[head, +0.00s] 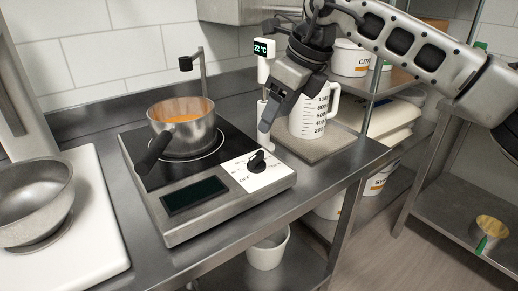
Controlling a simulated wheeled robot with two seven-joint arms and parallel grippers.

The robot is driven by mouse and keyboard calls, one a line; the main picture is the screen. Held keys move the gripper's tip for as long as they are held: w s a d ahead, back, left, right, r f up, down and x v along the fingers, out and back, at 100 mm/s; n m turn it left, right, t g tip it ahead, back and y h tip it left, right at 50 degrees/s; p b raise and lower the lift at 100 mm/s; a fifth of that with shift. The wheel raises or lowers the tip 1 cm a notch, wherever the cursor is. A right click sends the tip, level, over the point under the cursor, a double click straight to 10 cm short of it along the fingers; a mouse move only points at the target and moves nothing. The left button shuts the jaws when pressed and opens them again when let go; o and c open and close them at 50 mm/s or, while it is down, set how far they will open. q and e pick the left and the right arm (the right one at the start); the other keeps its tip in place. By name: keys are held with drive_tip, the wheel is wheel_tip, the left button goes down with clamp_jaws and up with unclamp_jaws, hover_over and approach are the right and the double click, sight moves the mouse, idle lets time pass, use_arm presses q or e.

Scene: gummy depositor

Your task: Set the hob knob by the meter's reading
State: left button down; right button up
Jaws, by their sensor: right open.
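The hob (150,212) sits on the steel counter with a dark glass top and a blank dark display (194,195). Its black knob (257,163) stands on a white dial plate; the small dial marks are too small to read. A pot (200,132) of orange liquid with a black handle stands on the hob's ring. The white meter (264,47) reads 22 °C and is upright, its lower part partly hidden by my gripper. My right gripper (270,112) is open, beside the meter and above and behind the knob. My left gripper is out of view.
A measuring jug (309,112) stands right of my right gripper on a grey plate. A metal bowl (33,196) on a white board (94,218) is at left. A thin post (202,68) rises behind the pot. Tubs fill the shelves at right.

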sight(257, 155)
drive_tip(key=p+x, duration=0.1)
drive_tip(key=x, duration=1)
drive_tip(key=c, duration=1)
